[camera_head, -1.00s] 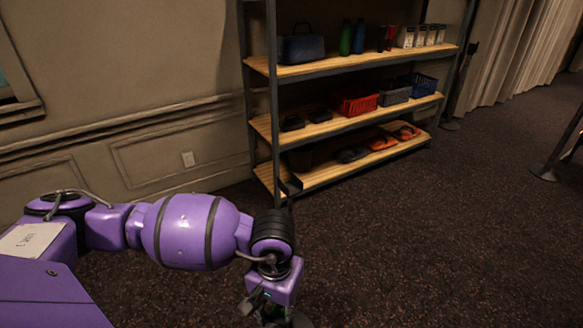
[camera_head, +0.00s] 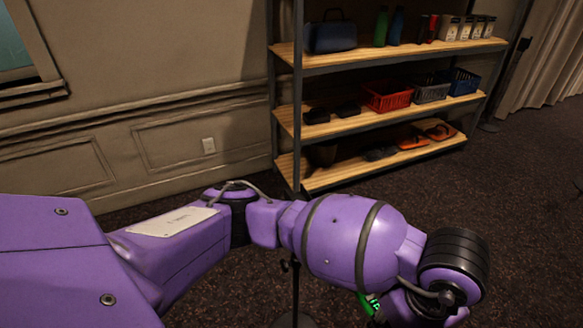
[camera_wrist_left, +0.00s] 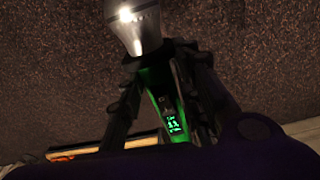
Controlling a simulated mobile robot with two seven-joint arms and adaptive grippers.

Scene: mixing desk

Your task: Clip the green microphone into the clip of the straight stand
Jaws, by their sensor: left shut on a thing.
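The green microphone (camera_wrist_left: 175,120) is between the fingers of my left gripper (camera_wrist_left: 157,62), which is shut on it in the left wrist view. Its silver head (camera_wrist_left: 138,28) points toward the top of that view, and a small lit green display shows on its body. In the head view only a bit of the green microphone (camera_head: 371,306) shows below my arm; the fingers are hidden there. A thin black stand pole (camera_head: 295,290) rises from a dark base at the bottom of the head view. Its upper part is hidden behind my left arm, and no clip shows. My right gripper is out of view.
A metal shelf with wooden boards (camera_head: 390,122) stands against the wall, holding baskets (camera_head: 386,96), bottles, boxes and a blue bag (camera_head: 331,34). Open dark carpet (camera_head: 530,215) lies to the right. A curtain hangs at the upper right.

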